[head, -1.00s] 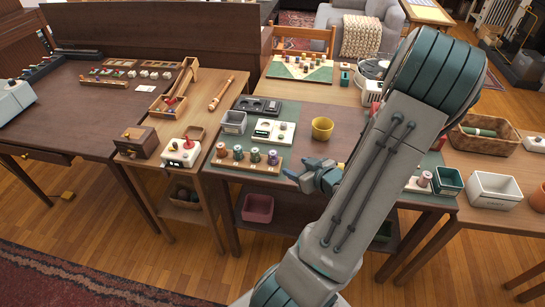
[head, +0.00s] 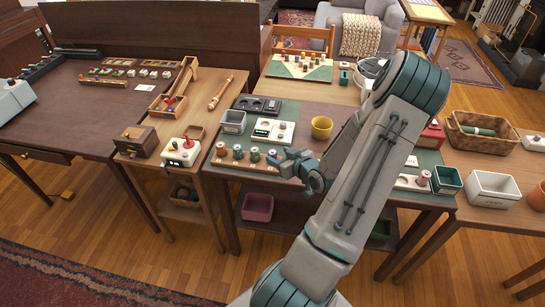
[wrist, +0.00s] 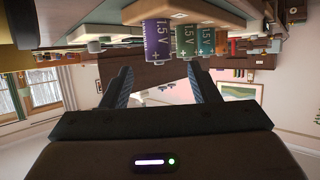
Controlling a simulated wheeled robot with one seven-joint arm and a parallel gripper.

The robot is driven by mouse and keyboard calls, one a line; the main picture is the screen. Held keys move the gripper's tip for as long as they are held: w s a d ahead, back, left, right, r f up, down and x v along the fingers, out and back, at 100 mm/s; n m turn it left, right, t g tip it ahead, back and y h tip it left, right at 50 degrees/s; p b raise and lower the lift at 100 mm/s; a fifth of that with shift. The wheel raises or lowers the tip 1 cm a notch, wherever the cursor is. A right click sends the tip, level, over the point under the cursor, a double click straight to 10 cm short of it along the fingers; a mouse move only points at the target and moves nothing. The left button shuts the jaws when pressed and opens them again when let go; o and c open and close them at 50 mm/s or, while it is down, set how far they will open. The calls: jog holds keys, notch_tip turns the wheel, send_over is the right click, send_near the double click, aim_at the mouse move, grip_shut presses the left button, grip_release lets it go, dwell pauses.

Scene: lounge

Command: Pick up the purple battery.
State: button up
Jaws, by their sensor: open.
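The purple battery (head: 271,155) stands upright at the right end of a wooden rack (head: 232,163), beside several teal-green batteries (head: 254,155). In the wrist view the purple battery (wrist: 157,41) hangs upside down in the picture, marked 1.5 V, with green ones to its right. My gripper (head: 282,160) is just right of the purple battery in the head view. In the wrist view my gripper (wrist: 163,78) has its two fingers spread, with nothing between them. The purple battery lies ahead of the gap, beyond the fingertips.
A grey tray (head: 233,121), a white device (head: 273,132) and a yellow cup (head: 321,128) stand behind the rack. A joystick box (head: 181,152) stands on the table to the left. Some bare tabletop lies between the device and the cup.

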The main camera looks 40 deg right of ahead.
jog(key=shift+x, duration=1.5)
jog(key=shift+s, duration=0.1)
jog(key=c, duration=1.1)
jog(key=shift+c, duration=0.2)
jog(key=shift+r, duration=0.15)
